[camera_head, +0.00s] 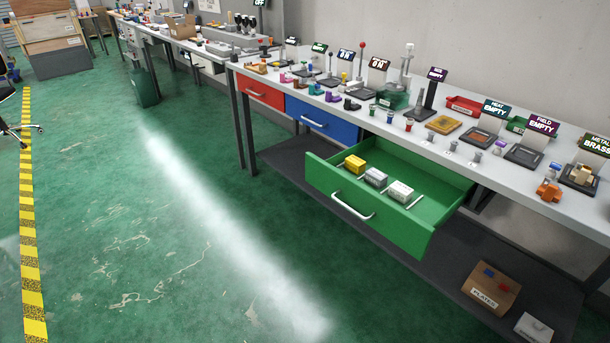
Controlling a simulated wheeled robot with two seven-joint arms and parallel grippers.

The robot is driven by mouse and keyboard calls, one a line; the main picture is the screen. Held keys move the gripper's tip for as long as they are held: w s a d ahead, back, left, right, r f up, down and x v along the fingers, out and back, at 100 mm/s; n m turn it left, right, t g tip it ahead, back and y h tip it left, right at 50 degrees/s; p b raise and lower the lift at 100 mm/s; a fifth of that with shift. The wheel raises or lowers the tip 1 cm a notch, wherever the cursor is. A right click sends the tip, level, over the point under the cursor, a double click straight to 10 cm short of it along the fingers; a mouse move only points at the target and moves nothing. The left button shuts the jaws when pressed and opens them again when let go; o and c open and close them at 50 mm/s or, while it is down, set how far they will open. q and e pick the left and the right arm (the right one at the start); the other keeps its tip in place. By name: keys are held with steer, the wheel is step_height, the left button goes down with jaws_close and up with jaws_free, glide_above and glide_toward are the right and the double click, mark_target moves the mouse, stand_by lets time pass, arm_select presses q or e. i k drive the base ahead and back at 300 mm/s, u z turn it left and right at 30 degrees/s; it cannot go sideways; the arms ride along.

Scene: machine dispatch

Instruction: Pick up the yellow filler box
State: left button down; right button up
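The yellow filler box (354,163) sits inside the open green drawer (408,233), at its left end. Two whitish boxes stand in a row to its right: a nearer middle box (375,177) and another box (400,191) farther right. The yellow box stands apart from the drawer's front wall and its top is uncovered. Neither of my grippers shows in the head view.
The green drawer juts out from the long workbench (440,148), with its white handle (352,206) at the front. A closed red drawer (262,92) and blue drawer (322,119) are to its left. A lower shelf holds a plates box (491,289). The green floor (190,230) in front is clear.

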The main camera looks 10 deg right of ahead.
mark_target(356, 165)
steer(key=u, duration=0.7)
steer(key=k, duration=0.9)
steer(key=u, duration=0.7)
steer(key=i, duration=1.65)
steer(key=z, duration=0.35)
steer(key=i, duration=1.9)
steer(key=z, duration=0.65)
steer(key=i, duration=1.9)
steer(key=z, duration=2.15)
steer(key=i, duration=1.1)
steer(key=z, duration=0.95)
